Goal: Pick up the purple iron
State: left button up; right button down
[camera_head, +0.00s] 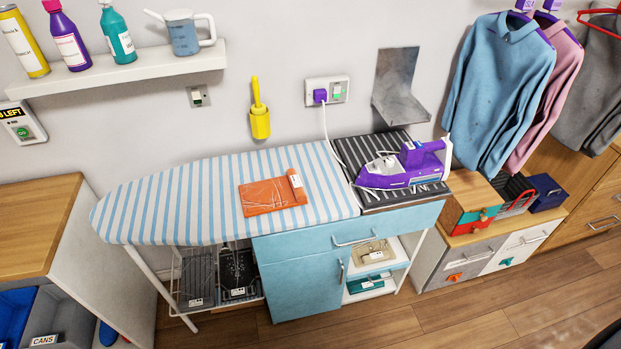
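The purple iron (405,167) sits on a dark striped rest (352,153) at the right end of the ironing station. Its pointed tip faces left and its handle is on top. A white cord (325,125) runs from near the iron up to a purple plug (320,96) in the wall socket. Neither of my grippers is in view.
The ironing board (180,190) has blue and white stripes and bears an orange folded cloth (268,195). A grey metal bracket (397,88) sticks out of the wall above the iron. Shirts (500,90) hang at right. Wooden floor (440,320) is clear in front.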

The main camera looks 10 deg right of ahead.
aim_at(417, 166)
jog(key=i+j+z, duration=0.6)
jog(key=i+j, duration=0.15)
jog(key=j, duration=0.15)
